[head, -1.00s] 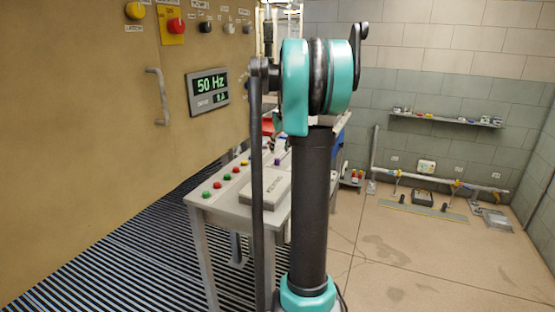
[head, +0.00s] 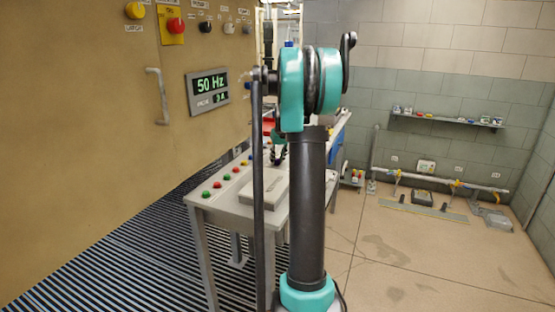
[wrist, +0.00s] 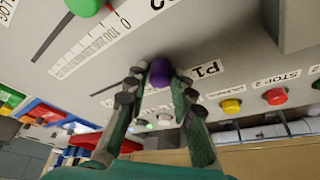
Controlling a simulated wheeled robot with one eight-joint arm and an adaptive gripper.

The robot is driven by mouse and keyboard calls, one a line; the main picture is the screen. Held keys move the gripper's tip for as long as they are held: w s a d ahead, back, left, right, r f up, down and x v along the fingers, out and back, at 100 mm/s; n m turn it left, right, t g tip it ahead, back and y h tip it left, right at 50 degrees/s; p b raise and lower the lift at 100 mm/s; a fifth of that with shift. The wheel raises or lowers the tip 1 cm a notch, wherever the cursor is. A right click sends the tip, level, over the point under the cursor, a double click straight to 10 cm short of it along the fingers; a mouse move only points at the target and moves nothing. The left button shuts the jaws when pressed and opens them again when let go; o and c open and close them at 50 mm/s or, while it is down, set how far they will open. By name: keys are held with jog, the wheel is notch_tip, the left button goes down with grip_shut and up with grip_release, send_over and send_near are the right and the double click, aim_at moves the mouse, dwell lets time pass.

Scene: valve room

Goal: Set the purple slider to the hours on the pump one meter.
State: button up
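The purple slider knob (wrist: 160,72) sits on the grey desk panel in the wrist view, beside a label reading P1 (wrist: 206,69). My gripper (wrist: 161,88) has its two fingers apart, one on each side of the knob; I cannot tell whether they touch it. In the head view my gripper (head: 278,153) is low over the desk (head: 240,212), partly behind my arm. A meter (head: 208,91) on the tan cabinet reads 50 Hz in large digits; its smaller lower line seems to begin with 9, with an unclear unit.
A green knob (wrist: 84,6) and a printed scale (wrist: 90,48) lie near the slider. Yellow (wrist: 231,106) and red (wrist: 276,97) buttons stand to the right. A grey box (head: 270,186) and several coloured buttons occupy the desk's near end. The floor at right is mostly open.

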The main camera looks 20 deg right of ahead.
grip_shut()
jog(key=shift+d, duration=0.1)
jog(key=w+d, duration=0.8)
jog(key=w, duration=0.1)
jog(key=shift+d, duration=0.4)
jog(key=o, duration=0.6)
grip_release()
jog(key=shift+s+r, duration=0.1)
jog(key=v, duration=1.1)
jog(key=shift+s+r, duration=0.2)
jog(key=shift+r, duration=0.15)
